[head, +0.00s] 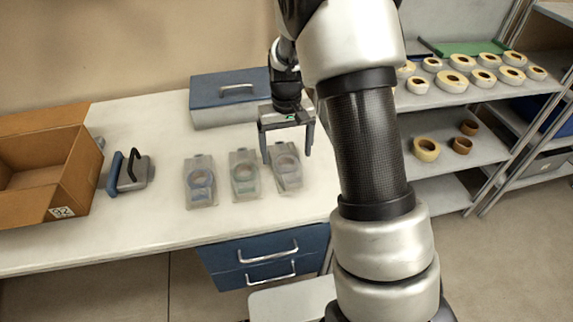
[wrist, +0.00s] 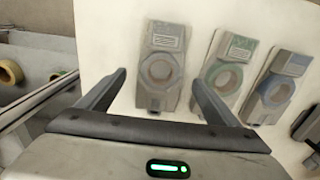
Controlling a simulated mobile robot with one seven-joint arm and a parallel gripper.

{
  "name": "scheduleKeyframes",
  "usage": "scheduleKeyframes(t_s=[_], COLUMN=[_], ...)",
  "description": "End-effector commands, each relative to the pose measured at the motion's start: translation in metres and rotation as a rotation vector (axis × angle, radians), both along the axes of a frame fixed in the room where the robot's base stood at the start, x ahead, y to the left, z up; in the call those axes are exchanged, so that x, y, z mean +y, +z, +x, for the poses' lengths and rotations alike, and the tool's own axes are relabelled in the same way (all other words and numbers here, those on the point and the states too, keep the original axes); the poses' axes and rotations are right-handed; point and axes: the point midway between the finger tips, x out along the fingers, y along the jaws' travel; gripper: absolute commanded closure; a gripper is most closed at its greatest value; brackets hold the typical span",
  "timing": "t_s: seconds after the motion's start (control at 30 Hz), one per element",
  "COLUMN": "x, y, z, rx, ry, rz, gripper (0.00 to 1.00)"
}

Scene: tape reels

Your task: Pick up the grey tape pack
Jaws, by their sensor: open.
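The grey tape pack (head: 289,180) lies on the white worktop, rightmost of three similar packs in the head view. It shows a grey ring in a clear pack with a grey label. In the wrist view the grey pack (wrist: 160,98) is on the left, between my fingertips in the picture. My gripper (head: 287,156) is open and empty, fingers pointing down over the grey pack's far end in the head view. It also shows in the wrist view (wrist: 158,78). I cannot tell its exact height above the pack.
A green-marked pack (head: 244,188) and a blue-marked pack (head: 200,194) lie beside the grey one. A blue box (head: 222,98) stands behind, a tape dispenser (head: 131,172) and a cardboard box (head: 78,168) at left. A shelf (head: 455,130) with tape reels stands right.

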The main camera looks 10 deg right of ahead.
Motion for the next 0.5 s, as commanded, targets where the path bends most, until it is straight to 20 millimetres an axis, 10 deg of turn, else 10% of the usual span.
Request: scheduleKeyframes(t_s=[0.5], x=[0.0], y=[-0.026], z=[0.0], rx=[-0.001], ry=[0.001], rz=[0.0], gripper=[0.25])
